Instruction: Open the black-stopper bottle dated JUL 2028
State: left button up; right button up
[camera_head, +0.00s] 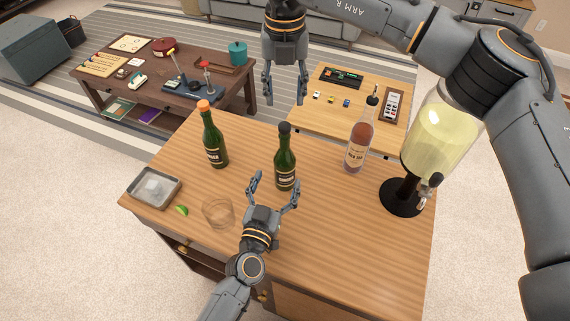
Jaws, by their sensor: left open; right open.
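A dark green bottle (285,165) with a black stopper (284,128) stands upright near the middle of the wooden counter (340,230). A clear bottle (358,147) with pinkish liquid and a dark pourer-like top stands to its right. A green bottle (214,145) with an orange stopper stands to its left. Dates on the labels are too small to read. My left gripper (273,184) is open and empty at the near side of the black-stopper green bottle, fingers pointing at its lower body. My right gripper (286,101) is open, pointing down above that bottle's stopper.
A drink dispenser (436,140) on a black stand is at the right. A glass (217,212), a lime wedge (181,210) and a metal tray (154,187) are at the left. The counter's front right is clear. Two low tables with games stand behind.

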aim_at(281, 170)
pick_arm(q)
jog(key=x, duration=0.5)
jog(key=shift+w+d, duration=0.1)
jog(key=shift+w, duration=0.2)
pick_arm(e)
jog(key=shift+s+r, duration=0.1)
pick_arm(q)
jog(key=shift+w+d, duration=0.2)
jog(key=shift+w, duration=0.45)
jog(key=shift+c, duration=0.6)
jog(key=c, duration=1.4)
grip_shut()
pick_arm(e)
jog(key=shift+o, duration=0.9)
jog(key=shift+t, duration=0.6)
jog(key=r, duration=0.1)
jog(key=s+r, duration=0.1)
jog(key=r, duration=0.1)
jog(key=shift+s+r, duration=0.25)
jog(key=shift+r, duration=0.15)
jog(key=f, duration=0.4)
jog(key=w+f, duration=0.1)
jog(key=f, duration=0.6)
jog(key=shift+w+f, duration=0.2)
jog(key=shift+f, duration=0.1)
